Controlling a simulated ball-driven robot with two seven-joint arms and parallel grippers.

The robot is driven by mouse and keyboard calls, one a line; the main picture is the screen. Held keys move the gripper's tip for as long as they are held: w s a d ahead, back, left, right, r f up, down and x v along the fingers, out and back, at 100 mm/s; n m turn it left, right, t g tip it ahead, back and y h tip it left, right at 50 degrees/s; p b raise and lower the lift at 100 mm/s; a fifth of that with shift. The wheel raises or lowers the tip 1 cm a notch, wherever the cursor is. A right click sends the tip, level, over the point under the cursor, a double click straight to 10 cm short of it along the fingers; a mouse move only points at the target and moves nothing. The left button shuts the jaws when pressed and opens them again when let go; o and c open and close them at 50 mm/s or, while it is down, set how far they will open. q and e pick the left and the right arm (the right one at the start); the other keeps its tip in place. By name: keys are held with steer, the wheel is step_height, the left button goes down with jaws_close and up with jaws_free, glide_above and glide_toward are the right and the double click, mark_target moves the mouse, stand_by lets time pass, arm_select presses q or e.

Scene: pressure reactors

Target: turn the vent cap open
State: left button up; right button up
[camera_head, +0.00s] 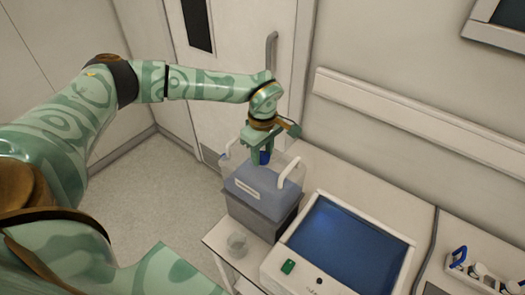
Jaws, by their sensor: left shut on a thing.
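A translucent container (255,190) with white handles and a pale label holds bluish contents. It stands on a grey block (262,219) near the back wall. A blue cap (264,158), which looks like the vent cap, shows at the container's top between the fingers of my left gripper (262,152). The left gripper points down from above and is shut on this cap. The fingers hide part of the cap, so its turn angle cannot be read. My right gripper is not in view.
A white device with a blue panel (345,248) and a green button stands right of the container. A door handle (271,50) rises behind my wrist.

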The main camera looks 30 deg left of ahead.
arm_select(q)
steer(key=n+p, duration=0.1)
steer(key=n, duration=0.1)
steer(key=shift+r+n, duration=0.15)
steer(key=shift+n, duration=0.25)
steer(key=n+p, duration=0.2)
steer(key=n, duration=0.1)
steer(key=shift+n, duration=0.3)
steer(key=n+p, duration=0.1)
steer(key=n, duration=0.2)
steer(key=shift+n, duration=0.3)
steer(key=n+p, duration=0.1)
steer(key=n, duration=0.2)
steer(key=shift+w+n, duration=0.1)
steer(key=shift+n, duration=0.3)
steer(key=n+p, duration=0.1)
steer(key=n, duration=0.3)
steer(key=shift+a+n+p, duration=0.1)
steer(key=shift+n+p, duration=0.65)
steer(key=shift+n, duration=1.65)
steer(key=o, duration=1)
